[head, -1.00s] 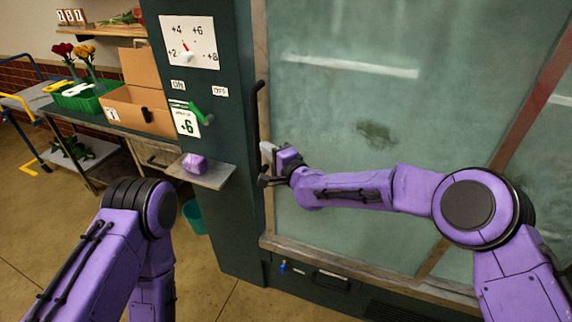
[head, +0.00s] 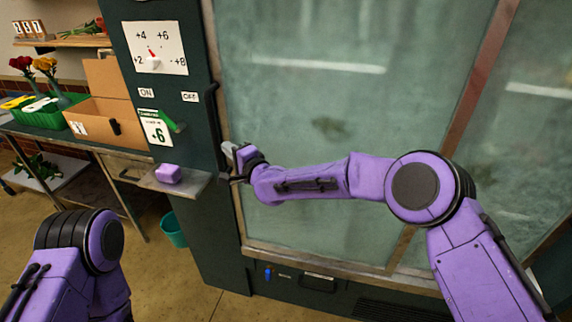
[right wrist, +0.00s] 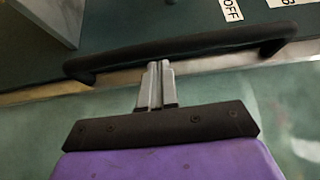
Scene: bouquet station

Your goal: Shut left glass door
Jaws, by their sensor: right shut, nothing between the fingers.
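The left glass door (head: 300,150) is a large misted greenish pane in a worn metal frame, in the head view. Its left edge lies along the dark green cabinet post, and I see no clear gap there. The black bar handle (head: 217,115) runs upright on that edge. My right gripper (head: 229,152) is at the handle's lower part. In the right wrist view, its grey fingers (right wrist: 157,72) are shut and empty, with their tips at the black handle (right wrist: 185,48). I cannot tell whether they touch it. My left gripper is out of the head view.
A small shelf (head: 200,184) with a purple block (head: 168,173) juts out left of the door. A dial (head: 155,48) and a green lever (head: 172,121) are on the post. A cardboard box (head: 105,110) stands on the table at left. A teal bin (head: 173,230) is on the floor.

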